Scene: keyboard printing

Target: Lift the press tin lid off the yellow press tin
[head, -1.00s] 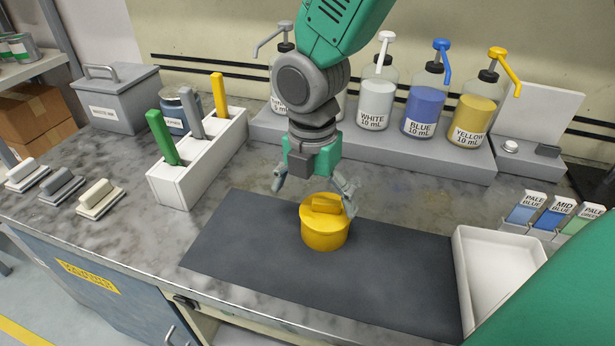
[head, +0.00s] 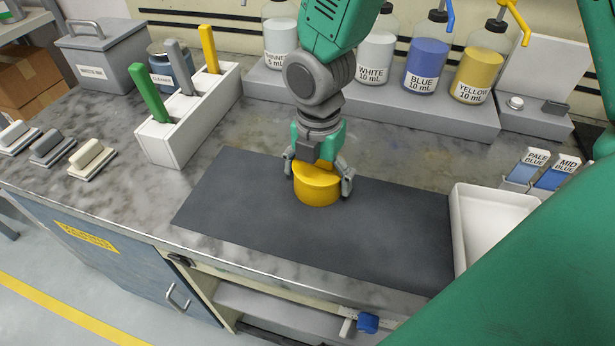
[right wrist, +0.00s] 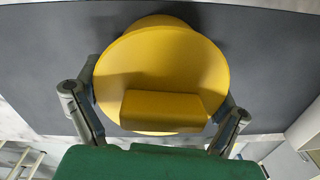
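The yellow press tin (head: 318,196) stands on the dark mat, left of the white tray. Its yellow press tin lid (head: 316,176) is on top and has a raised block handle, partly hidden under my gripper. In the right wrist view the round lid (right wrist: 165,70) fills the middle, with its handle (right wrist: 162,110) towards my palm. My right gripper (head: 318,178) is over the tin, its fingers at opposite sides of the lid and seeming to touch its edge. No gap shows between lid and tin. My left gripper is not in view.
The dark mat (head: 235,205) is clear around the tin. A white tray (head: 462,225) is at the right. A white holder (head: 190,135) with coloured handles is at the left. Pump bottles stand on a grey step (head: 400,98) behind.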

